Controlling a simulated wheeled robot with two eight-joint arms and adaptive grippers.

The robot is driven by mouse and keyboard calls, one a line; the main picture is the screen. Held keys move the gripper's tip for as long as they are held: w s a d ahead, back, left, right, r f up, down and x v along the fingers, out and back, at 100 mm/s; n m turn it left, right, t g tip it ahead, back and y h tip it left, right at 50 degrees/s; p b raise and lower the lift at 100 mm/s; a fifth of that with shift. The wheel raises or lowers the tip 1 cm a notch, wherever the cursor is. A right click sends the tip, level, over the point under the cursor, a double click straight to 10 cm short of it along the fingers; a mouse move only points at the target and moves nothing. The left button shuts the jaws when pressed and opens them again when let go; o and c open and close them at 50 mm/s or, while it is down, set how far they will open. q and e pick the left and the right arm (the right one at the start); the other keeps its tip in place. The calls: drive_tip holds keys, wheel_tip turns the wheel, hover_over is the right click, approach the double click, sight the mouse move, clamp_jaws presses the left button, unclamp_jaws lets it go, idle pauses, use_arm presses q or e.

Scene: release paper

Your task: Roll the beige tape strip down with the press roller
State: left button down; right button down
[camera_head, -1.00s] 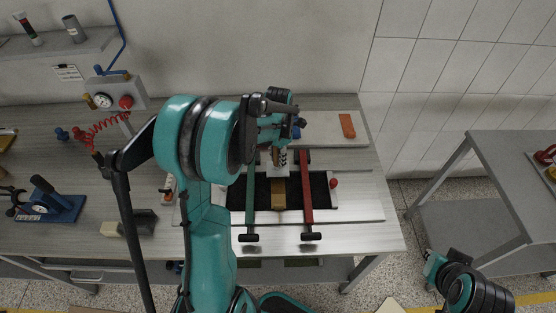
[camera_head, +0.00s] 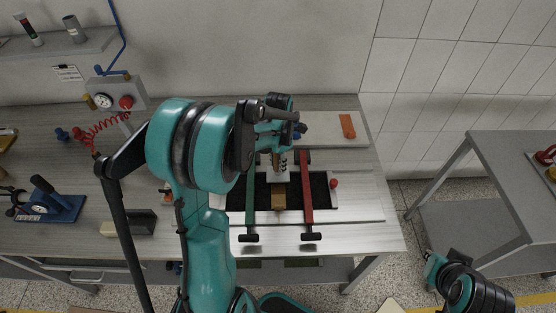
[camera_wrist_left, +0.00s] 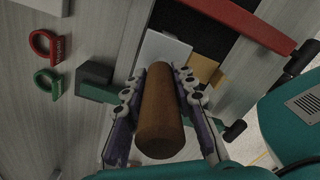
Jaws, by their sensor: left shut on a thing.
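My left gripper (camera_head: 280,158) is over the middle of the workbench. In the left wrist view (camera_wrist_left: 160,98) its fingers are shut on both sides of a brown cylindrical handle, which I take to be the press roller's (camera_wrist_left: 160,115). The roller's working end is hidden. A white piece (camera_head: 281,177) shows under the gripper. The beige tape strip (camera_head: 278,202) lies on a black mat between a green bar (camera_head: 250,205) and a red bar (camera_head: 307,205); its far part is covered. It also shows in the left wrist view (camera_wrist_left: 204,69). My right arm is at the lower right, with no fingers visible.
An orange block (camera_head: 347,126) lies on a pale board at the back. A red knob (camera_head: 333,183) is beside the red bar. A blue tool (camera_head: 50,203) and a dark block (camera_head: 143,222) are at left. A grey side table (camera_head: 500,170) stands at right.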

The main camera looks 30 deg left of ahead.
use_arm(q)
drive_tip(key=shift+s+d, duration=0.15)
drive_tip(key=shift+s, duration=0.1)
drive_tip(key=shift+s+d, duration=0.5)
drive_tip(key=shift+s, duration=0.35)
drive_tip(key=s+d, duration=0.3)
drive_tip(key=s, duration=0.2)
idle(0.9)
idle(0.6)
